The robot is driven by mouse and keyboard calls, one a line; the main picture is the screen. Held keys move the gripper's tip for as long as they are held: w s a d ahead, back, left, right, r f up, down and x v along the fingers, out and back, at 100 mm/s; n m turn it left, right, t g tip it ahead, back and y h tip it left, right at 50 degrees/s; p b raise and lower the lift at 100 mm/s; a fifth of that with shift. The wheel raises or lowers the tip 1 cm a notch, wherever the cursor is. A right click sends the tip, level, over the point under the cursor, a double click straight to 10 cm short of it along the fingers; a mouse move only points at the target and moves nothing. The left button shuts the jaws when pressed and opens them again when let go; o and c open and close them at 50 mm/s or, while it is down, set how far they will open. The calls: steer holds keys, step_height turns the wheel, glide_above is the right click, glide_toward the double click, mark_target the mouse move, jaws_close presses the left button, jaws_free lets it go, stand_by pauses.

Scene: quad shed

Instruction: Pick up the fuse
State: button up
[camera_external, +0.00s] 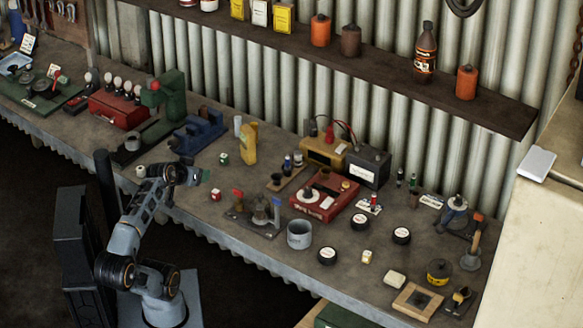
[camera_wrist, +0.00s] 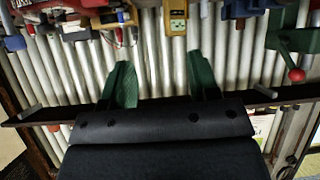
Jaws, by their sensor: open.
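I cannot surely make out which thing is the fuse. Small pale pieces stand on the bench: one with green (camera_external: 223,158), one with red (camera_external: 216,194) and one with yellow (camera_external: 367,256). Any of them is too small to name for certain. My gripper (camera_external: 201,175) is raised over the front edge of the bench at the left of centre, apart from these pieces. In the wrist view my gripper (camera_wrist: 162,82) shows two green fingers spread wide, with nothing between them.
The grey bench (camera_external: 330,272) is crowded. A grey cup (camera_external: 300,235), a red box (camera_external: 325,196), a yellow meter (camera_external: 248,145) and a green press (camera_external: 168,100) stand on it. A shelf (camera_external: 400,90) with bottles and cans hangs on the corrugated wall behind.

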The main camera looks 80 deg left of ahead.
steer(key=t+y+b, duration=0.1)
steer(key=b, duration=0.7)
glide_toward(215, 192)
steer(key=v, duration=0.4)
steer(key=shift+m, duration=0.4)
steer(key=b+x, duration=0.2)
steer(key=x, duration=1.1)
steer(key=shift+w+a+f, duration=0.1)
steer(key=shift+w, duration=0.1)
